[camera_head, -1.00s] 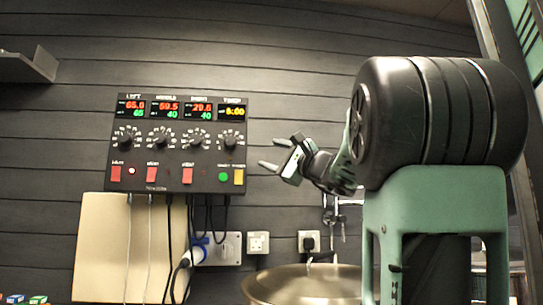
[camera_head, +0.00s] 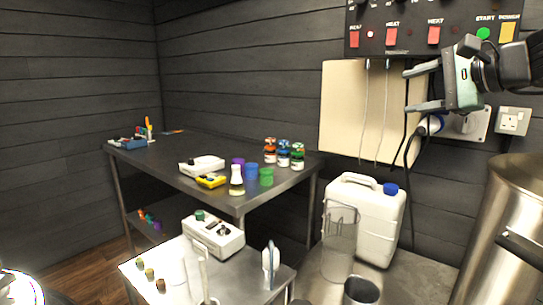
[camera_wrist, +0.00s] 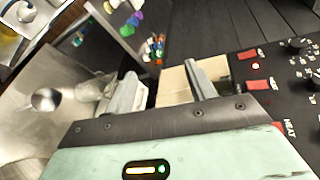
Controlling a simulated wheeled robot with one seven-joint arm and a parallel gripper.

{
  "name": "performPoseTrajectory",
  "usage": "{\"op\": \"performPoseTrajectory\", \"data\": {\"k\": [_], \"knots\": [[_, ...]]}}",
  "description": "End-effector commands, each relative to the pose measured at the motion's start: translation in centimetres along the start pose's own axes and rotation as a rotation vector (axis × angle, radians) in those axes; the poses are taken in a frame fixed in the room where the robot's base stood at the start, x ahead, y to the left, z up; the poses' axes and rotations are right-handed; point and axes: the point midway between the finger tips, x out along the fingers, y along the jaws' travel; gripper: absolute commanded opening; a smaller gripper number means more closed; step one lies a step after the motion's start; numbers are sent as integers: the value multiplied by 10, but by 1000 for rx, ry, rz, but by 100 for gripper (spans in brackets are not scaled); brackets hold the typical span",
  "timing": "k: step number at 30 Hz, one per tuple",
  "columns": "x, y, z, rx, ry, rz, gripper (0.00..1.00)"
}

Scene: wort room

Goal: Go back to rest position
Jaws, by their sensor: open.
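My gripper (camera_head: 412,89) is at the upper right of the head view, its two fingers apart and pointing left. Nothing is between the fingers. It hangs in front of the wall, close to the control panel (camera_head: 432,28) with its red switches and to a beige board (camera_head: 352,112). In the wrist view the two fingers (camera_wrist: 162,92) stand apart at the centre, with the beige board between them and the panel (camera_wrist: 282,75) at the right.
A dark steel table (camera_head: 185,162) with bottles and instruments stands at the back. A lower table (camera_head: 262,262) carries a white device. A white jerrycan (camera_head: 362,222) and a steel pot (camera_head: 500,215) stand at the right. Cables (camera_head: 408,155) hang just below my gripper.

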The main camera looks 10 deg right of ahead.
Motion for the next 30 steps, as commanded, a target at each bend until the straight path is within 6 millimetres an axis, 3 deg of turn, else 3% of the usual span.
{"op": "performPoseTrajectory", "data": {"k": [1, 3, 7, 11, 15, 18, 21, 25, 30], "knots": [[18, 19, 29, -48, -64, 95, 55], [36, 53, 64, -130, -142, 225, 55], [51, 119, 130, -332, -304, 461, 55], [39, 190, 193, -616, -497, 687, 55], [2, 258, 243, -1013, -729, 880, 55], [-25, 291, 259, -1283, -872, 953, 55], [-45, 311, 267, -1496, -978, 981, 55], [-57, 323, 269, -1656, -1053, 987, 55], [-60, 327, 269, -1700, -1072, 987, 55]]}}
